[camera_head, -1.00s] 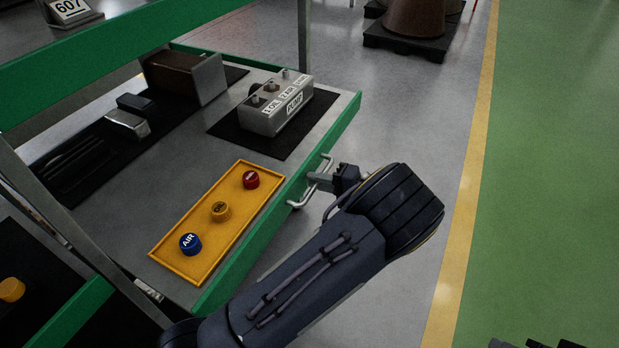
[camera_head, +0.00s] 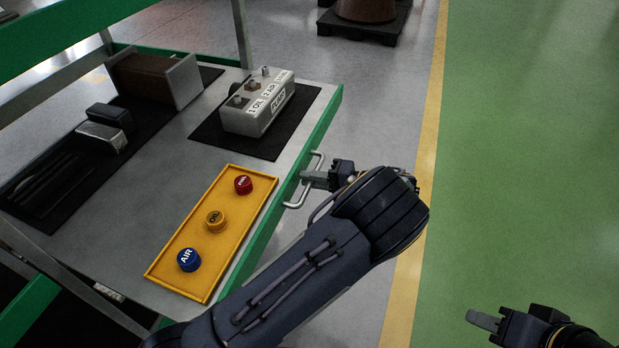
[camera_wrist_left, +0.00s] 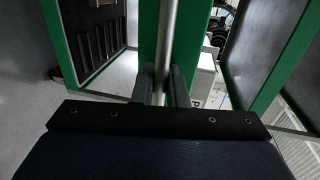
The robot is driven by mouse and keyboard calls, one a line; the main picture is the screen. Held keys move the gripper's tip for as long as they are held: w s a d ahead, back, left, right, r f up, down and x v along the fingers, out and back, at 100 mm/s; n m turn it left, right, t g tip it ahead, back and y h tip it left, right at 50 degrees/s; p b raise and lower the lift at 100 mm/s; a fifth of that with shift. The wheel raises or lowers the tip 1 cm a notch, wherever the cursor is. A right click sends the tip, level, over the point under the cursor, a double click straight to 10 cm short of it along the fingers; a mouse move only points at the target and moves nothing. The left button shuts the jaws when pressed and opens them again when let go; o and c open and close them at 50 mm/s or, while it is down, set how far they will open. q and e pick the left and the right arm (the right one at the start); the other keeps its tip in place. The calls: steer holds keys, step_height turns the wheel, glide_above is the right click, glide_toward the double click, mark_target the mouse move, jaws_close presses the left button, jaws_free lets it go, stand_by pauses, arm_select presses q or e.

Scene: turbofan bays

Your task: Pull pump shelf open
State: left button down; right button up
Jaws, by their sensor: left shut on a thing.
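The pump shelf (camera_head: 165,150) is a grey pull-out shelf with a green front edge, standing out from its green-framed rack. A metal bar handle (camera_head: 290,204) is fixed to that front edge. My left gripper (camera_head: 308,178) is shut on the handle; in the left wrist view the fingers (camera_wrist_left: 163,85) sit on both sides of the bar. The grey pump block (camera_head: 259,106), labelled PUMP, sits on a black mat at the shelf's far end. My right gripper (camera_head: 488,322) shows at the lower right, away from the shelf; its opening is unclear.
A yellow tray (camera_head: 161,270) on the shelf holds a red, a yellow and a blue AIR cap. A brown and grey box (camera_head: 155,80) stands further back on a dark mat. A black pallet (camera_head: 364,26) is at the top. Floor to the right is clear.

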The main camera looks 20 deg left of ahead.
arm_select(q)
steer(key=c, duration=1.8)
jaws_free()
steer(key=v, duration=0.7)
steer(key=shift+d+p, duration=0.35)
steer(key=shift+p, duration=0.05)
